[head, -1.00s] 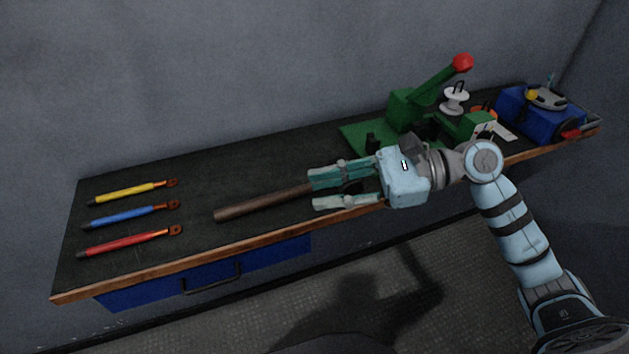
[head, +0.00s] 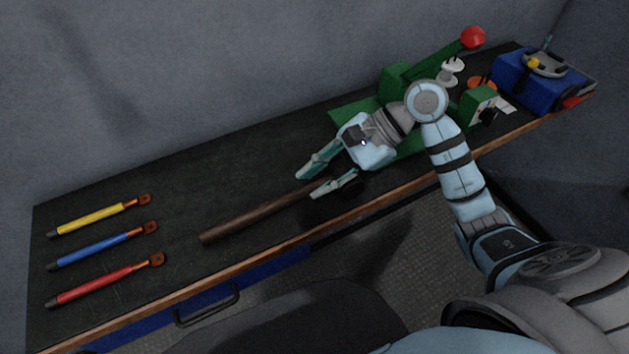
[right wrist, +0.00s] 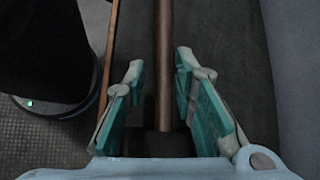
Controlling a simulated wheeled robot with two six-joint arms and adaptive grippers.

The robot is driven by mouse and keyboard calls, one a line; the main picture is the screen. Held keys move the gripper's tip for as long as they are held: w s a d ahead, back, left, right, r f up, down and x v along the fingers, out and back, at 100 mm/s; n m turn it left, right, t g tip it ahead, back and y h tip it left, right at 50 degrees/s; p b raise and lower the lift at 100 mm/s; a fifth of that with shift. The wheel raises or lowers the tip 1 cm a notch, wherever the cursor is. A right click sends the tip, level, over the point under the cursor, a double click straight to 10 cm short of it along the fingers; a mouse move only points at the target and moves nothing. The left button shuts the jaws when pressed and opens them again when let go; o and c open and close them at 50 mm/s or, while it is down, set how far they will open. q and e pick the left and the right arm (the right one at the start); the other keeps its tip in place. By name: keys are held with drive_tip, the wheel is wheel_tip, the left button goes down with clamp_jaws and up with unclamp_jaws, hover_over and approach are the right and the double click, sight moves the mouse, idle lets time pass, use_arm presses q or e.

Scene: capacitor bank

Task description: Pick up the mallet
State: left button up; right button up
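The mallet lies on the dark bench top, its brown wooden handle (head: 255,217) pointing left. A dark part of its head (head: 350,187) shows just beside my right gripper; the rest is hidden by the gripper. My right gripper (head: 310,186) is open above the handle near the head end. In the right wrist view, the handle (right wrist: 164,70) runs between the two open fingers of my right gripper (right wrist: 158,90), apart from the left finger and close to the right one. A dark block, likely the head (right wrist: 170,145), shows near the palm. My left gripper is not in view.
Yellow (head: 95,218), blue (head: 105,246) and red (head: 108,284) cable-like pieces lie at the bench's left. A green press (head: 395,85) with a red knob stands behind my right arm. A blue box (head: 540,78) is at the far right.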

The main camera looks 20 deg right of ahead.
sight(285, 199)
drive_tip(key=x, duration=0.8)
drive_tip(key=shift+w+a+r+p, duration=0.2)
drive_tip(key=shift+a+p, duration=0.1)
drive_tip(key=shift+p, duration=0.1)
clamp_jaws()
